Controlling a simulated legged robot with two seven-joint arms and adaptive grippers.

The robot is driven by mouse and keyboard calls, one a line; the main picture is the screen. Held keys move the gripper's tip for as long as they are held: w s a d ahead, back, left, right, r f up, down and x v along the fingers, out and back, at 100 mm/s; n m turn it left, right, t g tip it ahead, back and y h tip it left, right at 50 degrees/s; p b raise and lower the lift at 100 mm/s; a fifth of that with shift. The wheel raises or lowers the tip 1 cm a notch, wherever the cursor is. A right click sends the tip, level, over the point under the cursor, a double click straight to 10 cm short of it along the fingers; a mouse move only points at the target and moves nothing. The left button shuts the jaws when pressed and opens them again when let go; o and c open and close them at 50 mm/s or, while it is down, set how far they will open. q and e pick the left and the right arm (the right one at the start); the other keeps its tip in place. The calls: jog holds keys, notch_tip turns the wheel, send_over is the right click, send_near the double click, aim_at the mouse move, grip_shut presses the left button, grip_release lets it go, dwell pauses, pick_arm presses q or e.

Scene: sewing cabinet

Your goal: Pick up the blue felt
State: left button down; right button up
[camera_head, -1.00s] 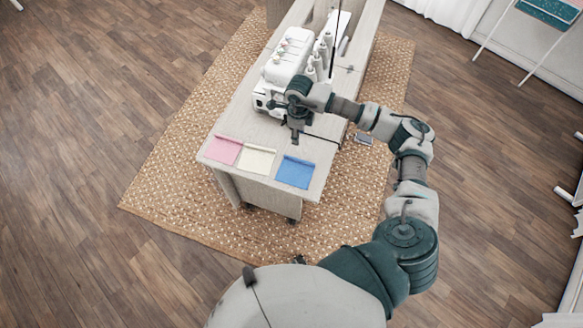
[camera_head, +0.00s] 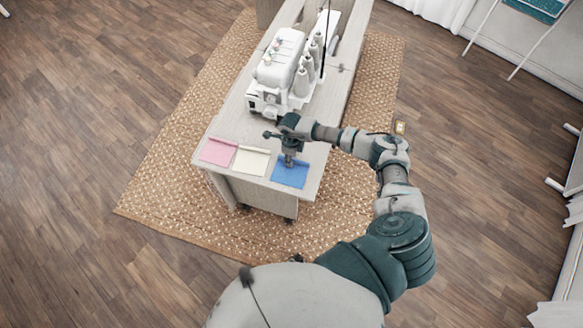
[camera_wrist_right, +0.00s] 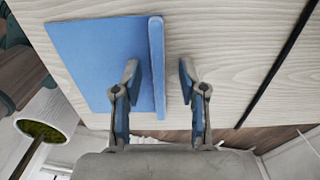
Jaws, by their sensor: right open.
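The blue felt (camera_head: 290,174) lies flat at the right of a row of three felts on the near end of the cabinet top. In the right wrist view the blue felt (camera_wrist_right: 100,55) shows a raised, rolled edge along its right side. My right gripper (camera_head: 288,163) is at the far edge of the blue felt. In the right wrist view my right gripper (camera_wrist_right: 158,80) is open, with one finger over the felt and the other beyond the rolled edge. The rolled edge lies between the fingers. I cannot tell whether they touch it. My left gripper is not in view.
A pink felt (camera_head: 217,151) and a cream felt (camera_head: 251,160) lie left of the blue one. A white sewing machine (camera_head: 280,65) with thread cones stands farther back on the cabinet (camera_head: 226,125). A patterned rug (camera_head: 160,190) lies below.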

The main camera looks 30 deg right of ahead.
grip_shut()
dwell(0.3)
